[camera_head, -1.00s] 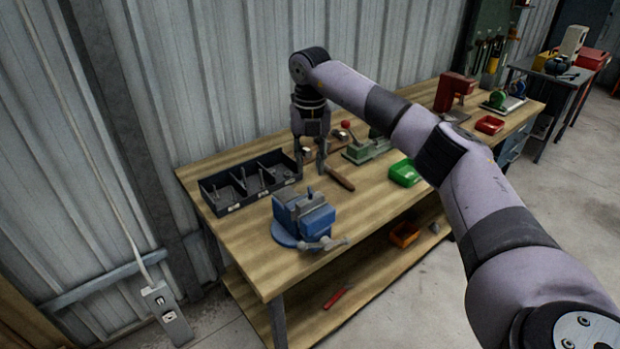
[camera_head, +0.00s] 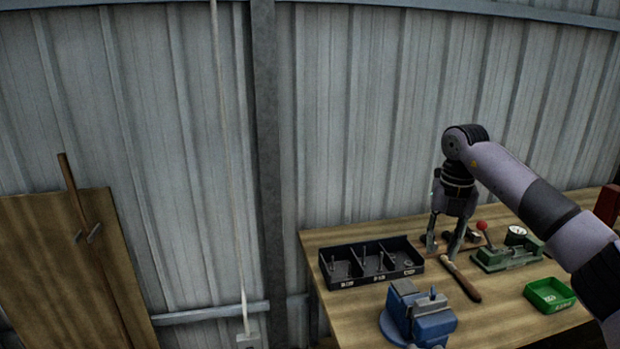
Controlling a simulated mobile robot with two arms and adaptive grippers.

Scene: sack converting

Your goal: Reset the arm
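My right arm comes in from the right edge and bends down over the workbench (camera_head: 345,316). My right gripper (camera_head: 445,248) points downward over the bench, just right of the black compartment tray (camera_head: 371,277). Its two fingers are spread apart, with nothing visible held between them. A wooden-handled tool (camera_head: 463,281) lies on the bench just below and right of the fingertips. Whether the fingertips touch the bench is unclear. My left gripper is not in view.
A blue vise (camera_head: 420,315) stands at the front of the bench. A green device (camera_head: 507,256) and a green bin (camera_head: 550,295) are to the right. A corrugated metal wall (camera_head: 350,120) rises behind. A wooden panel (camera_head: 60,270) leans at the left.

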